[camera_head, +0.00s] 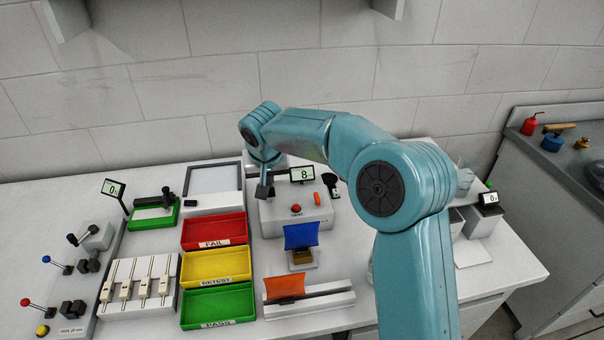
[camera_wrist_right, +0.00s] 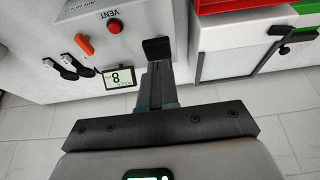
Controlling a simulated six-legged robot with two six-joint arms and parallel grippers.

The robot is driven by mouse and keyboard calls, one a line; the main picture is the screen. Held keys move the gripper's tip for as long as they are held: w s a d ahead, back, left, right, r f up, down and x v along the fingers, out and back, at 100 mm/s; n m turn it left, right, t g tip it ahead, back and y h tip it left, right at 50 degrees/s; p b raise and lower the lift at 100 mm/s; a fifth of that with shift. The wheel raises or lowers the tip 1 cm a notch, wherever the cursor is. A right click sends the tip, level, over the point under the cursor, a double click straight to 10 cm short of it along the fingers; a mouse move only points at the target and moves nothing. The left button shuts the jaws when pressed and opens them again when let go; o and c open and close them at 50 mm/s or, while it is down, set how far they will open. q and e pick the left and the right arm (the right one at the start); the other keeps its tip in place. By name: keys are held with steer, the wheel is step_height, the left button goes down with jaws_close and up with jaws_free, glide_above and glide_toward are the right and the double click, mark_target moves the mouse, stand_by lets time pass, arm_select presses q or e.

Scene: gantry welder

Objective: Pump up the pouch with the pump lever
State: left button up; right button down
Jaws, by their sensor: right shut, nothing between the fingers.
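The pump box (camera_head: 290,222) is a white unit with a red VENT button (camera_wrist_right: 115,26), an orange switch (camera_wrist_right: 84,45) and a small display (camera_wrist_right: 120,78) reading 8. Black handles (camera_head: 332,184) stand at its right side; they also show in the right wrist view (camera_wrist_right: 66,66). My right gripper (camera_head: 264,188) is shut and empty over the box's left edge. In the right wrist view a black square pad (camera_wrist_right: 156,48) lies at its fingertips; I cannot tell whether it is the pump lever's end. A blue pouch-like piece (camera_head: 301,236) sits on a small stand. My left gripper is out of view.
Red (camera_head: 212,231), yellow (camera_head: 215,267) and green (camera_head: 218,305) trays stand left of the box. An orange piece (camera_head: 284,287) rests on a white rail in front. Levers and a scale stand farther left. My right arm hides part of the bench's right side.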

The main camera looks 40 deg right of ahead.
mark_target(269, 195)
step_height(269, 195, down, 6)
steer(key=b, duration=0.5)
steer(key=shift+r, duration=0.2)
step_height(269, 195, up, 6)
steer(key=p, duration=0.4)
steer(key=shift+f, duration=0.15)
steer(key=shift+f, duration=0.15)
step_height(269, 195, down, 5)
steer(key=b, duration=0.4)
steer(key=shift+f+b, duration=0.15)
steer(key=shift+b, duration=0.2)
step_height(269, 195, up, 6)
steer(key=p, duration=0.4)
steer(key=shift+f, duration=0.2)
steer(key=shift+f, duration=0.1)
